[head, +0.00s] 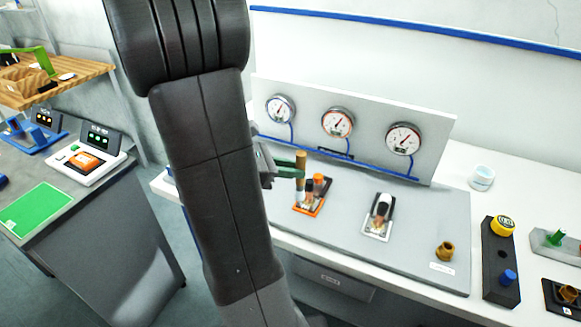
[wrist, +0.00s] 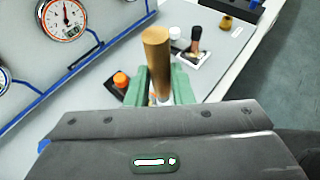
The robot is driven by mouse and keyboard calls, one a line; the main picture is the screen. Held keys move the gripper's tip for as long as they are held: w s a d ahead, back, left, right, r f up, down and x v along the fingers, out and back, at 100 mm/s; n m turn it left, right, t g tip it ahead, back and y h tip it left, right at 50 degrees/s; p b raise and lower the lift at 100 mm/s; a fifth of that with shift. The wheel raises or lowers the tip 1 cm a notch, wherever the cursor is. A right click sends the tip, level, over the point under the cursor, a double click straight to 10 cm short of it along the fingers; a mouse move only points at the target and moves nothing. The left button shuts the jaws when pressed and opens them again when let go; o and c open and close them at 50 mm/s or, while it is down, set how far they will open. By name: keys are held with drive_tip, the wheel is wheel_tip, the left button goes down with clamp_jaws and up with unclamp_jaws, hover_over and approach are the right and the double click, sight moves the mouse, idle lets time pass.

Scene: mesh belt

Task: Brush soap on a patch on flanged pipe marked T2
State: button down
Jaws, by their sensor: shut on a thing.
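My gripper (head: 290,168) has green fingers and is shut on a brush with a tan, round handle (head: 300,163). In the wrist view the handle (wrist: 156,50) stands up between the green fingers (wrist: 162,84). The brush's lower end is hard to make out. I cannot read a T2 mark on either. My arm hides part of the panel's left side.
Three gauges (head: 338,122) with blue lines stand on an upright panel behind. A white tub (head: 482,177) stands on the bench at right. Another bench stands left.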

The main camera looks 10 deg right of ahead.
drive_tip(key=w+d+f+b, duration=0.2)
drive_tip(key=w+f+b, duration=0.1)
drive_tip(key=f, duration=0.3)
drive_tip(key=shift+b, duration=0.55)
drive_tip(key=shift+w, duration=0.1)
drive_tip(key=shift+f, duration=0.3)
idle(0.5)
drive_tip(key=shift+d, duration=0.2)
drive_tip(key=shift+a, duration=0.2)
idle(0.6)
drive_tip(key=shift+w+a, duration=0.1)
